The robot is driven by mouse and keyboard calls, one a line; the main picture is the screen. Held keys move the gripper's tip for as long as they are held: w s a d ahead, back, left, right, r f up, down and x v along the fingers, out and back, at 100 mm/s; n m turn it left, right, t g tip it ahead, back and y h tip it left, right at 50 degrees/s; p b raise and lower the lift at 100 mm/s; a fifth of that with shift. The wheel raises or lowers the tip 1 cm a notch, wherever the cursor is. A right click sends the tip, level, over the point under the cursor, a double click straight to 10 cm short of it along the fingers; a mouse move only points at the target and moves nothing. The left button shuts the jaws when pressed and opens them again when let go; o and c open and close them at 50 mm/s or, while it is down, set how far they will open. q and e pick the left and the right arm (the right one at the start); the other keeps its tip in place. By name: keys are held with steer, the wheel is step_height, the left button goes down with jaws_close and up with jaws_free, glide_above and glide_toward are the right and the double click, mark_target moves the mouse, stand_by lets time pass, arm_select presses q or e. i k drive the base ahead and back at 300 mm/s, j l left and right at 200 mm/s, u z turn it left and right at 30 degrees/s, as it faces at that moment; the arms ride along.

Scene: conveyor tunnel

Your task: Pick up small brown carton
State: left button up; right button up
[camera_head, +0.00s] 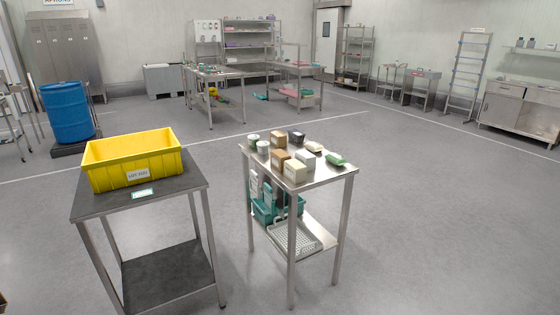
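Two small brown cartons stand on the steel table (322,175) in the middle of the view. One brown carton (277,141) is toward the back left, and another brown carton (280,161) is closer to the front edge. I cannot tell which of the two the task means. A cream box (294,172) stands close to the front one and a whitish box (306,159) is to its right. Neither of my grippers shows in the head view.
Green-white containers (254,140), a dark box (296,137), a tan item (314,147) and a green item (335,159) share the tabletop. A yellow bin (108,178) stands on a dark table (190,180) at left. Open floor separates the tables.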

mark_target(278, 163)
steer(key=i+l, duration=0.65)
steer(key=i, duration=0.2)
steer(key=i+l+u, duration=0.15)
steer(key=i+l, duration=0.5)
steer(key=i, duration=0.2)
